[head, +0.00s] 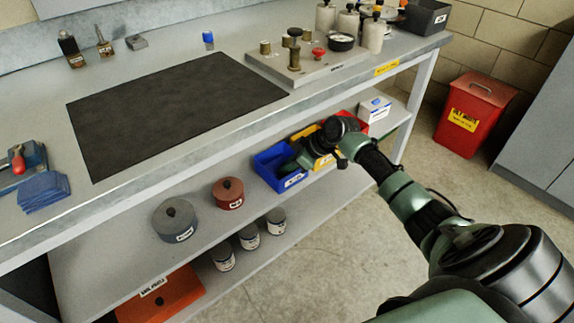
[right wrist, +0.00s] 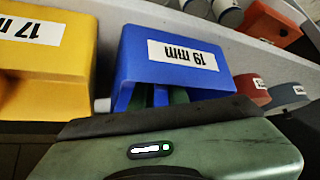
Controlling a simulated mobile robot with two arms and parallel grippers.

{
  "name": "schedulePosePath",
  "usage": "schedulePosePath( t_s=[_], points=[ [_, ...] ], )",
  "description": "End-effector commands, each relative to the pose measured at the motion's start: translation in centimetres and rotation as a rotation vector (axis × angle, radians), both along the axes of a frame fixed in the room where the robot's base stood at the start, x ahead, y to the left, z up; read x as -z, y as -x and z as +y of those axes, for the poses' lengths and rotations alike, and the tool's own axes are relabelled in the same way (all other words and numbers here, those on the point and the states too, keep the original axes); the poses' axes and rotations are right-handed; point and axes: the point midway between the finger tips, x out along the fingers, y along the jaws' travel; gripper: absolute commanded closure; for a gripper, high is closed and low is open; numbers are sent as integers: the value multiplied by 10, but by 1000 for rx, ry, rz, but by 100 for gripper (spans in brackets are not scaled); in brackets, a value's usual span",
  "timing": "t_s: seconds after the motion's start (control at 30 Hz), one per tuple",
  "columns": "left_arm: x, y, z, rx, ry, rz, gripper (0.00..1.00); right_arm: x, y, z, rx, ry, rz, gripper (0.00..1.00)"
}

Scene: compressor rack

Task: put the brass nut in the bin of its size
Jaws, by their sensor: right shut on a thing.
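My right gripper (head: 291,163) reaches over the blue bin (head: 272,172) on the lower shelf. In the right wrist view the blue bin (right wrist: 178,52) shows a 19 mm label, and the green fingers (right wrist: 160,97) are at its opening. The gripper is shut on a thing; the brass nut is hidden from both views. The yellow bin (head: 327,162) stands right of the blue one, partly behind my gripper; its label reads 17 in the right wrist view (right wrist: 75,65). A red bin (head: 360,121) is beyond it. My left gripper is out of view.
The bench edge (head: 215,131) runs above the shelf. A white box (head: 375,108) stands at the right shelf end. The floor in front is clear.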

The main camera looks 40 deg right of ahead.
Motion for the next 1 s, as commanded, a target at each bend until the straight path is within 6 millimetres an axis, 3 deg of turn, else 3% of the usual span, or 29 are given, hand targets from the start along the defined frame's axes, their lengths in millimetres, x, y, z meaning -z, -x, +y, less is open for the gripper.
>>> schedulePosePath(
  t_s=[0.07, 0.1, 0.17, 0.2, 0.57, 1.0],
  points=[
    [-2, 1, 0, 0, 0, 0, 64, 1, 0, 0, 0, 0, 0, 100],
    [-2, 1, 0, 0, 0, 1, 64, 1, 0, 0, 0, 0, 0, 81],
    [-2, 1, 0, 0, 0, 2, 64, 1, 0, 0, 0, 0, 0, 65],
    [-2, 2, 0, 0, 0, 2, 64, 1, 0, 0, -1, -1, 0, 62],
    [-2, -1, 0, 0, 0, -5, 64, -7, 1, 1, -4, 0, 4, 62],
    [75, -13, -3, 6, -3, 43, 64, -81, 46, -30, -2, 3, 1, 62]
  ],
)
